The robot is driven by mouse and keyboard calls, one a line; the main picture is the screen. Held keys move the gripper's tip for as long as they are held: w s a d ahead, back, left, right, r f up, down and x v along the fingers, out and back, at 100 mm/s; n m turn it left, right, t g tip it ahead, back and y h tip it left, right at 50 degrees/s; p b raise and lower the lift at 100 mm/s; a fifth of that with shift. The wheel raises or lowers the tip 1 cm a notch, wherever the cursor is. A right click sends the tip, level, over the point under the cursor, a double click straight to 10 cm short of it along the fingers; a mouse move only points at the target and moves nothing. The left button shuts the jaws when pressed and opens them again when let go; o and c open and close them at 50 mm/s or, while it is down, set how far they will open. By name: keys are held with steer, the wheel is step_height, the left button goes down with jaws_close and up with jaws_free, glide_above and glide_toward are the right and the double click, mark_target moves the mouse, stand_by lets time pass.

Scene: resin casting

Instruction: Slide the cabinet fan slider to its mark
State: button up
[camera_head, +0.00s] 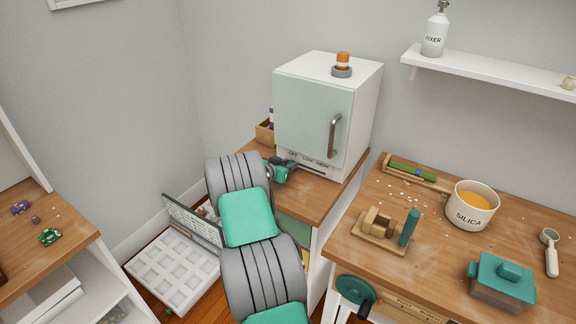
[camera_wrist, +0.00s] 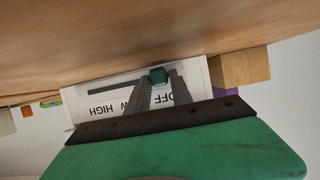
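The cabinet (camera_head: 308,110) is a white box with a pale green door and a grey handle, standing on a wooden bench. A label strip with OFF, LOW and HIGH (camera_head: 308,159) runs below the door. In the wrist view the strip (camera_wrist: 105,95) appears upside down, with a dark slot along it. The fan slider's dark green knob (camera_wrist: 159,75) sits towards the OFF end of the slot. My gripper (camera_head: 289,166) reaches the strip from the left. In the wrist view, the fingertips of my gripper (camera_wrist: 159,80) flank the knob closely and appear shut on it. The target mark cannot be made out.
An orange-capped item (camera_head: 343,63) stands on the cabinet. A small wooden box (camera_head: 265,131) is beside it; a wooden block (camera_wrist: 240,67) shows near my fingers. The right bench (camera_head: 440,262) holds a silica pot (camera_head: 470,208) and a teal-lidded container (camera_head: 502,280).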

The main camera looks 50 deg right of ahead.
jaws_close()
stand_by(1.0)
